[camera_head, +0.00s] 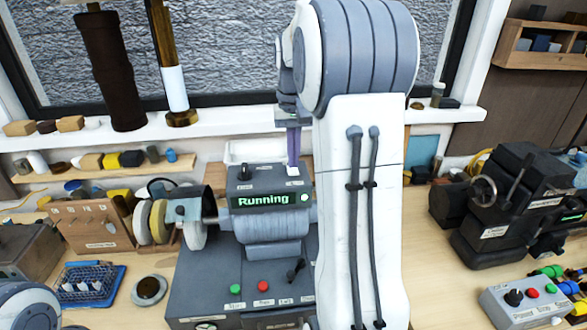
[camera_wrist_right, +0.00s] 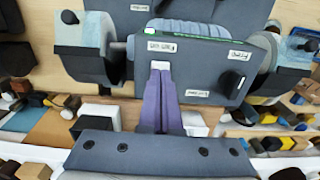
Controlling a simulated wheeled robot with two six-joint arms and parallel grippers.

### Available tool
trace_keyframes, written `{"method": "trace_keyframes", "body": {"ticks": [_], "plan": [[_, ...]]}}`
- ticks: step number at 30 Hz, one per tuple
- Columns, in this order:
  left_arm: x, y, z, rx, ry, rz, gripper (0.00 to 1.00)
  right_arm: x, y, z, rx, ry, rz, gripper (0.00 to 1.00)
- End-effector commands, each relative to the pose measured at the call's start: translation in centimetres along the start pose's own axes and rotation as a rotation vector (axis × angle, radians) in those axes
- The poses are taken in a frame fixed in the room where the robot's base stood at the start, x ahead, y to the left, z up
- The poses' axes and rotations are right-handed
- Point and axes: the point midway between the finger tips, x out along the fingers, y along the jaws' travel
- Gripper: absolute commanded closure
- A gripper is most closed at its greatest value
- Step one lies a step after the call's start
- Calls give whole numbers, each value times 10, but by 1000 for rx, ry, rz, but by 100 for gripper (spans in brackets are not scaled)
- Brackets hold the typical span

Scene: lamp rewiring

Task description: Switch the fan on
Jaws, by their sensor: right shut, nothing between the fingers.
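A dark grey bench machine (camera_head: 245,255) stands in the middle of the bench, with a lit green "Running" display (camera_head: 264,200). No separate fan can be made out. On its top box are a black lever or knob (camera_head: 245,172), also in the wrist view (camera_wrist_right: 232,80), and small labels too blurred to read. My right gripper (camera_head: 293,168) points down at the right part of this top. In the wrist view its purple fingers (camera_wrist_right: 162,72) are together, empty, with tips at or just above the box beside a label. Contact cannot be told. My left gripper is out of view.
The machine's base has a green button (camera_head: 236,289), a red button (camera_head: 264,286) and a black toggle (camera_head: 295,270). Grinding wheels (camera_head: 155,220) are on its left. A blue tray (camera_head: 90,285) lies left; another machine (camera_head: 500,205) and a control box (camera_head: 530,300) stand right.

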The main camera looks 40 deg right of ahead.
Motion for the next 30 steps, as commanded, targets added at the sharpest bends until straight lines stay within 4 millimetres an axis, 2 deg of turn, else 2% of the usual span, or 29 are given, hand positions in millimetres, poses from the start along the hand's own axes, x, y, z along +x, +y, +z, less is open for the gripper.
{"method": "trace_keyframes", "body": {"ticks": [30], "plan": [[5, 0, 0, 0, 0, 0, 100, 7, 0, 0, 0, -1, 0, 100]]}}
